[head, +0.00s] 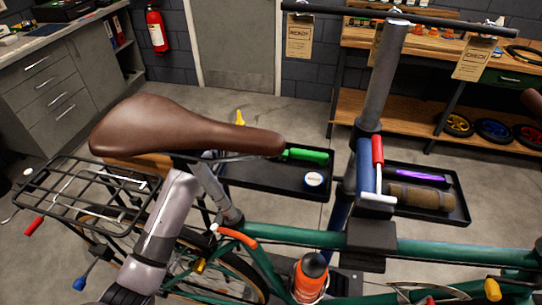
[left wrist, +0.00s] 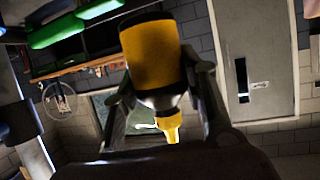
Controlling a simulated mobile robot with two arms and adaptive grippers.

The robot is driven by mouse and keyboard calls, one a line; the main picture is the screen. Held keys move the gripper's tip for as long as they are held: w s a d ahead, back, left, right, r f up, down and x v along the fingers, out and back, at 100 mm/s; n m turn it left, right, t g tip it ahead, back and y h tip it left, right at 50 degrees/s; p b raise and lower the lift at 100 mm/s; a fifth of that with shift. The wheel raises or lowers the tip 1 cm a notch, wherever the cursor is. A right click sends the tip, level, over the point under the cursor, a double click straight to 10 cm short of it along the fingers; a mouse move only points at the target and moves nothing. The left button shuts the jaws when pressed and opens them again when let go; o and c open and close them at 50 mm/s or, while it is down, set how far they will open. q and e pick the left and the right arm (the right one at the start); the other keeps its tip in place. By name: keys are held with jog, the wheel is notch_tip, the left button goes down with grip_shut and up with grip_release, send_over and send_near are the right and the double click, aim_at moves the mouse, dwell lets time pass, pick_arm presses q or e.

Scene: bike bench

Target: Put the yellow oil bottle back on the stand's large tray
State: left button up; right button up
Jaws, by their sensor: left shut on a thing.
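The yellow oil bottle (left wrist: 152,55) is between the fingers of my left gripper (left wrist: 165,100), which is shut on it. The left wrist view is upside down, with the nozzle pointing down in the picture, so the bottle is roughly upright. In the head view only its yellow tip (head: 240,118) shows above the brown saddle (head: 180,128); the saddle hides the gripper and the rest of the bottle. The stand's large tray (head: 270,184) is just right of and below the saddle, partly hidden by it. I cannot tell whether the bottle touches the tray. My right gripper is not in view.
The smaller tray (head: 455,215) holds a purple tool (head: 421,175) and a brown roll (head: 420,197). The stand post (head: 383,75), rear rack (head: 85,195) and green bike frame (head: 440,250) crowd the space.

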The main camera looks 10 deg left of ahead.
pick_arm(q)
jog(key=f, duration=0.2)
jog(key=s+f, duration=0.1)
jog(key=f, duration=0.1)
jog(key=shift+s+a+f, duration=0.1)
jog(key=shift+f, duration=0.2)
notch_tip(320, 180, down, 3)
jog(key=shift+r+p, duration=0.15)
jog(key=shift+p, duration=0.15)
jog(key=shift+f, duration=0.75)
jog(key=o, duration=1.2)
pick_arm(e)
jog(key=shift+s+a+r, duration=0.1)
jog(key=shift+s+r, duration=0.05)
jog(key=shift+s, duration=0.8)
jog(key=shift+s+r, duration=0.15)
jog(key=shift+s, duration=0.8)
pick_arm(q)
jog(key=shift+r, duration=0.1)
